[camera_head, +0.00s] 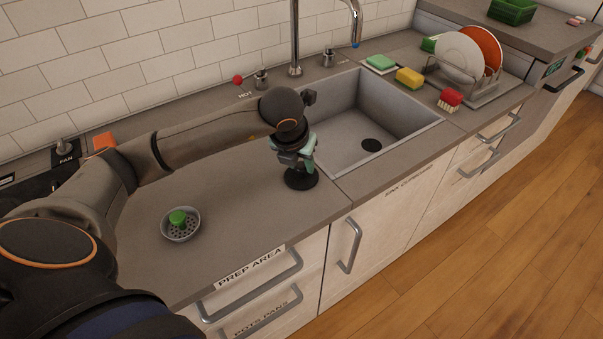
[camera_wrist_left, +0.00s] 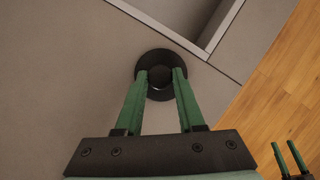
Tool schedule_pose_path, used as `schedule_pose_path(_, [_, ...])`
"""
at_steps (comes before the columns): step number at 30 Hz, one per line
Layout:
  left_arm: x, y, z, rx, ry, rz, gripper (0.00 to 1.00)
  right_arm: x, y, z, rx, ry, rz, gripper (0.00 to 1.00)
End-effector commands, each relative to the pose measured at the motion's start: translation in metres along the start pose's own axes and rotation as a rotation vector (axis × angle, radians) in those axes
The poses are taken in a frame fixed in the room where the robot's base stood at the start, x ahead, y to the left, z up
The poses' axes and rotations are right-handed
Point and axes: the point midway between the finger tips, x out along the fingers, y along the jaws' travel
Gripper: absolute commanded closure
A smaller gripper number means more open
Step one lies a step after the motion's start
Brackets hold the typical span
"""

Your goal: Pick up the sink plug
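The sink plug (camera_head: 301,180) is a black round disc with a raised middle. It sits on the grey counter, just left of the sink's near left corner. In the left wrist view the plug (camera_wrist_left: 154,91) lies at the fingertips. My left gripper (camera_head: 297,160) points down over it, with its green fingers (camera_wrist_left: 161,76) spread apart on either side of the plug's middle. Contact between fingers and plug cannot be made out. Green fingers of my right gripper (camera_wrist_left: 288,155) show apart and empty at the lower right of the left wrist view.
The sink (camera_head: 345,150) has a dark drain (camera_head: 371,145). A strainer bowl (camera_head: 181,228) with a green item stands at the front left. Sponges, a red brush (camera_head: 450,98) and a dish rack with plates (camera_head: 462,52) are right of the sink. A faucet (camera_head: 295,40) rises behind.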

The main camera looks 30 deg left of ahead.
Motion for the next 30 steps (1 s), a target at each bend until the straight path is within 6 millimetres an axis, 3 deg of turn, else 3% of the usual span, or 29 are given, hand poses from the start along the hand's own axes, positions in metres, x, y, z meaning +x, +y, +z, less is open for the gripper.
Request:
schedule_pose_path(1, [0.000,0.000,0.000,0.000,0.000,0.000,0.71,0.000,0.000,0.000,0.000,0.000,0.000,0.33])
schedule_pose_path(9, [0.000,0.000,0.000,0.000,-0.001,0.000,1.00,0.000,0.000,0.000,0.000,0.000,0.000,0.33])
schedule_pose_path(23, [-0.003,0.000,0.002,-0.001,-0.002,0.000,1.00,0.000,0.000,0.000,0.000,0.000,0.000,0.33])
schedule_pose_path(30, [-0.026,0.000,0.012,0.000,-0.007,-0.002,1.00,0.001,0.000,0.001,0.000,0.000,0.000,0.33])
